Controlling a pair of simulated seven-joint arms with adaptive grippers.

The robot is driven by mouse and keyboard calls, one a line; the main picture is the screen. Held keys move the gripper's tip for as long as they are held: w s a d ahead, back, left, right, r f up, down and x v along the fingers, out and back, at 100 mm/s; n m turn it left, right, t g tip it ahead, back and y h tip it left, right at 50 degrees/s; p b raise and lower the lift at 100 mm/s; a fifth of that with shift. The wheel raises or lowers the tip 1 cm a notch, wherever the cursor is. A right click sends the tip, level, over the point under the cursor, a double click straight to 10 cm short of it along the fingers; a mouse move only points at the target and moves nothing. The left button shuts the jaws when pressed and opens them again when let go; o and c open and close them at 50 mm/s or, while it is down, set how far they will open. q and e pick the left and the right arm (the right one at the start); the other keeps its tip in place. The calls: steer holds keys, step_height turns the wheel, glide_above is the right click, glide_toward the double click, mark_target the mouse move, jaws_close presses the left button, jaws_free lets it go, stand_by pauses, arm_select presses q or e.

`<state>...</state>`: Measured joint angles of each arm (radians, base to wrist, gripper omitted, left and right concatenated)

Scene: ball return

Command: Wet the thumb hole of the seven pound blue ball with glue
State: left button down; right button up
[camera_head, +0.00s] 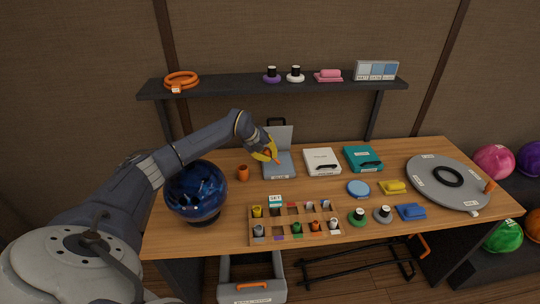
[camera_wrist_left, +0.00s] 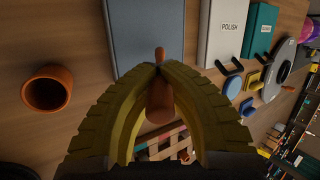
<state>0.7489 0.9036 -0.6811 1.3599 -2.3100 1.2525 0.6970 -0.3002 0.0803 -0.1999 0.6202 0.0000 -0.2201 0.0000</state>
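The blue ball (camera_head: 196,190), dark and marbled, sits on a dark stand at the left end of the table. Its thumb hole and weight marking cannot be made out. My left gripper (camera_head: 265,151) has yellow fingers and is held above the open grey-blue case, right of the ball and apart from it. In the left wrist view its fingers (camera_wrist_left: 160,68) close around a slim orange-brown applicator (camera_wrist_left: 159,100) with a narrow tip. Whether it carries glue cannot be seen. An empty-looking orange cup (camera_head: 243,173) stands between ball and case; it also shows in the wrist view (camera_wrist_left: 47,90). My right gripper is not in view.
The open case (camera_head: 279,169), a white case (camera_head: 321,162) marked POLISH and a teal case (camera_head: 362,159) stand along the back. A wooden tray (camera_head: 267,232) of small coloured pieces lies in front. A grey turntable (camera_head: 430,190) is at right. A shelf (camera_head: 225,88) hangs above.

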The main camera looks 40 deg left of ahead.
arm_select(q)
steer(key=shift+f, duration=1.55)
stand_by(6.5)
